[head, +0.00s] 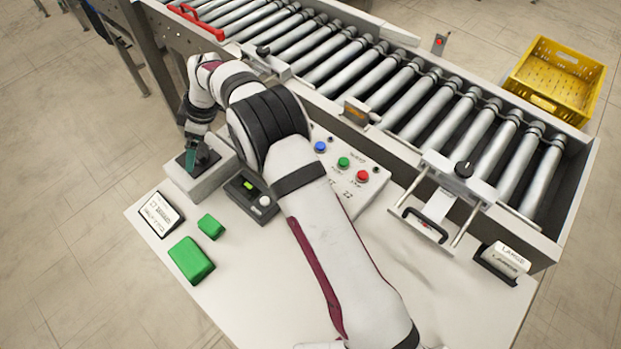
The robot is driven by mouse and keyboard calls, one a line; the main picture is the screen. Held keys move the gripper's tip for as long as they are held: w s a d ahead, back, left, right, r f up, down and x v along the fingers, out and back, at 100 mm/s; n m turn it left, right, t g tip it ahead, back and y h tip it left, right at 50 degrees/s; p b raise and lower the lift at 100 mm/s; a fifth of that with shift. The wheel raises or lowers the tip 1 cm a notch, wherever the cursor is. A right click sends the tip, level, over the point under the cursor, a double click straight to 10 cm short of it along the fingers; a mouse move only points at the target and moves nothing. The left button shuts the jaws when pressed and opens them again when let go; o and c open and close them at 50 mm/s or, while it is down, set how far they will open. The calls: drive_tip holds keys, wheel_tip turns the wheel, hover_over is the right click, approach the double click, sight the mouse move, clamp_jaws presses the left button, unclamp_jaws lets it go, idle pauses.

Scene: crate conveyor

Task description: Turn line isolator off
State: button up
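My gripper (191,163) is at the left of the table, pointing down at a light grey box (205,183). Its dark fingertips are at the top of this box; I cannot tell whether they touch it. The wrist and fingers hide most of the box's top, so any switch or handle there is hidden. No readable label marks the line isolator, and I cannot tell for sure that this box is it. The fingers are too small and dark to show whether they are open or shut.
A button panel (335,186) has blue, green and red buttons. A small dark unit (250,197), green blocks (190,260) and a sign (158,214) stand on the table.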

drive_tip(key=m+t, duration=0.1)
drive_tip(key=m, duration=0.3)
drive_tip(key=m+t+h, duration=0.1)
drive_tip(key=m, duration=0.2)
drive_tip(key=shift+s+a+t, duration=0.1)
drive_tip(key=shift+s+t, duration=0.15)
drive_tip(key=shift+t, duration=0.05)
drive_tip(key=shift+r+m, duration=0.25)
drive_tip(key=shift+m, duration=0.35)
drive_tip(key=v, duration=1.4)
drive_tip(key=s+d+r+m+g+h, duration=0.1)
drive_tip(key=s+d+r+m+g, duration=0.1)
drive_tip(key=s+d+m, duration=0.7)
drive_tip(key=shift+s+d+r+h, duration=0.5)
drive_tip(key=shift+s+d, duration=3.9)
drive_tip(key=shift+d, duration=1.8)
drive_tip(key=shift+r, duration=0.1)
drive_tip(key=s+d+f+m, duration=0.1)
drive_tip(key=s+d+m, duration=0.1)
drive_tip(key=s, duration=0.4)
drive_tip(key=s+d+f+m+g, duration=0.1)
drive_tip(key=s+d+f+m, duration=0.1)
drive_tip(key=s, duration=0.4)
drive_tip(key=shift+s+d+f+m, duration=0.25)
drive_tip(key=shift+f+m, duration=0.05)
drive_tip(key=shift+m, duration=0.5)
